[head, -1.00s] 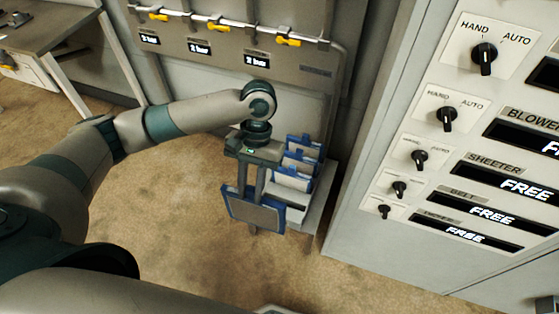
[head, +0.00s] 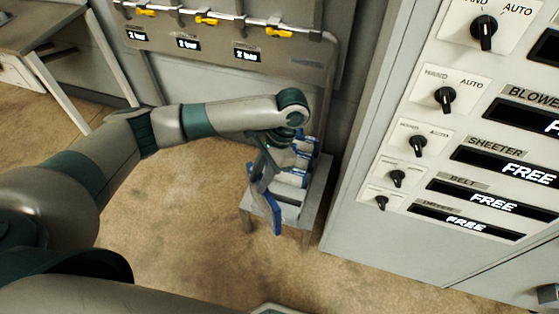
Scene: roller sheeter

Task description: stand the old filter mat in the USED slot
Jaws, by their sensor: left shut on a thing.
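The old filter mat (head: 273,210), a panel with a blue frame, is in my left gripper (head: 263,183). It is turned nearly edge-on and tilted, at the front left of a pale slotted rack (head: 290,212) on a small stand. My left gripper is shut on the mat's upper part; the wrist hides much of the grip. Other blue-framed mats (head: 293,178) stand in the rack behind it. No USED label can be read, and I cannot tell whether the held mat touches the rack. My right gripper is not in view.
A grey control cabinet (head: 375,235) with knobs and FREE displays stands close to the right of the rack. Behind is a wall panel (head: 290,70) with a pipe and yellow valves (head: 207,20). A table (head: 35,30) stands at the far left. The floor left of the rack is clear.

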